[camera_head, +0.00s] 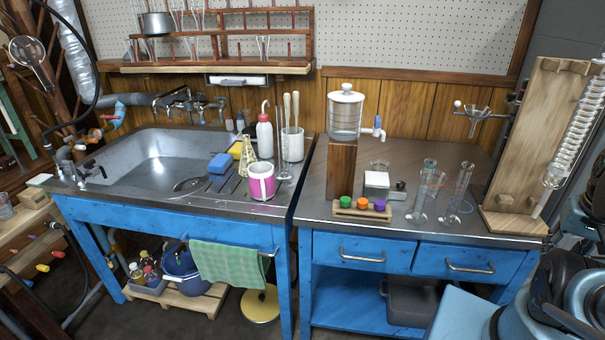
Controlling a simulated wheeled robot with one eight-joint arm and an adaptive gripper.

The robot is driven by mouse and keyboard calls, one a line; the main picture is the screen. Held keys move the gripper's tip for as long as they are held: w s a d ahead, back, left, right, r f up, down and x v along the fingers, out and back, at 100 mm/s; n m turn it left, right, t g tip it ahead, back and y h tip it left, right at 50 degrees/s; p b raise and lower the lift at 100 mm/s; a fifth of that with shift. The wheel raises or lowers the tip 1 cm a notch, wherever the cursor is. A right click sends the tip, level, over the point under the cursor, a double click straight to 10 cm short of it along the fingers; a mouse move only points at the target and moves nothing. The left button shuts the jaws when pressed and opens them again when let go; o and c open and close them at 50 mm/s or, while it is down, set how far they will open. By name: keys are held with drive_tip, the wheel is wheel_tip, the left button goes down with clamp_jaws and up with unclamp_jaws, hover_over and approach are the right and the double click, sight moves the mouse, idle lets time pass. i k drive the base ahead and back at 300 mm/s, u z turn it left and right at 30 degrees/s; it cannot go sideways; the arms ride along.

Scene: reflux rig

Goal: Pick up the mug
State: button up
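The mug (262,182) is pink and white and stands upright near the front edge of the metal counter, on the drainboard right of the sink basin. A white part on its front looks like its handle, facing the camera. Parts of my own arm and body show at the lower right, far from the mug. I cannot make out my gripper's fingers in this view.
Close around the mug are a blue sponge (221,163), a white squeeze bottle (264,137) and a white container with brushes (292,144). A wooden block with a dispenser (345,113) stands to the right. A green towel (229,262) hangs below.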

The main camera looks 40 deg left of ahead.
sight(261, 176)
drive_tip(key=z, duration=0.55)
drive_tip(key=k, duration=2.75)
drive_tip(key=u, duration=1.45)
drive_tip(key=i, duration=1)
drive_tip(key=z, duration=0.05)
